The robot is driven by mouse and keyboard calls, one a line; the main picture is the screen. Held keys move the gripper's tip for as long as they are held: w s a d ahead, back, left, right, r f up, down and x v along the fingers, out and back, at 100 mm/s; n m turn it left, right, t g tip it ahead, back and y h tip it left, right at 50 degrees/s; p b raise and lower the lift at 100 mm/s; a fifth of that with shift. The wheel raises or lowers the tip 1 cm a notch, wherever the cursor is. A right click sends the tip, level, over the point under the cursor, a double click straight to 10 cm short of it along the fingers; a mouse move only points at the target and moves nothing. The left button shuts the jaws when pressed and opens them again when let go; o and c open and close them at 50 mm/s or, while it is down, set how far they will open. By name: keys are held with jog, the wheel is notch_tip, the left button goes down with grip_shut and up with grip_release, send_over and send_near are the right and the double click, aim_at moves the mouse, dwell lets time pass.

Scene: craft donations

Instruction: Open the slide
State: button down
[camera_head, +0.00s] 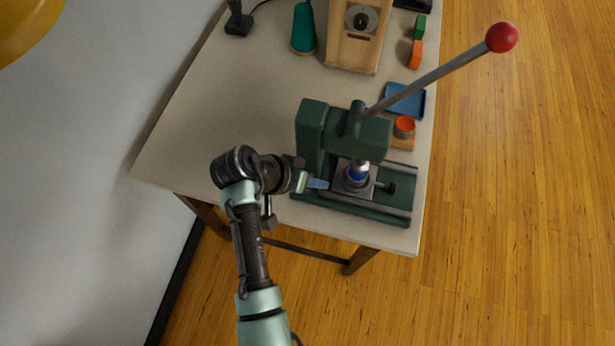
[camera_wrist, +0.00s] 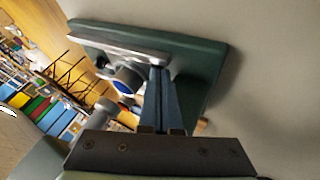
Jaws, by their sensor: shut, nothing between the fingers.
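The green press (camera_head: 312,125) stands at the near right corner of the table. Its slide (camera_head: 352,188) is a grey block on metal rails under the press head, with a dark knob (camera_head: 391,188) on its right side. A blue and silver part (camera_head: 357,172) shows above the slide's middle. My gripper (camera_head: 322,184) is shut and empty, with its tips at the left side of the slide; I cannot tell if they touch it. In the wrist view my blue fingers (camera_wrist: 158,85) are together, pointing at a silver rail (camera_wrist: 120,42) on the green base (camera_wrist: 205,62).
The press lever rises to the right and ends in a red ball (camera_head: 501,37). A blue tray (camera_head: 405,100) and an orange-topped round piece (camera_head: 404,126) are behind the press. A wooden box (camera_head: 352,50) stands farther back. The table's left part (camera_head: 190,150) is clear.

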aim_at(368, 195)
jog(key=shift+w+d+f, duration=0.1)
jog(key=shift+d+f, duration=0.1)
jog(key=shift+f, duration=0.1)
jog(key=d+p, duration=0.1)
jog(key=d, duration=0.2)
jog(key=s+d+p, duration=0.1)
jog(key=d, duration=0.2)
jog(key=d+p, duration=0.1)
jog(key=d, duration=0.2)
jog(key=shift+s+r, duration=0.1)
jog(key=shift+s, duration=0.3)
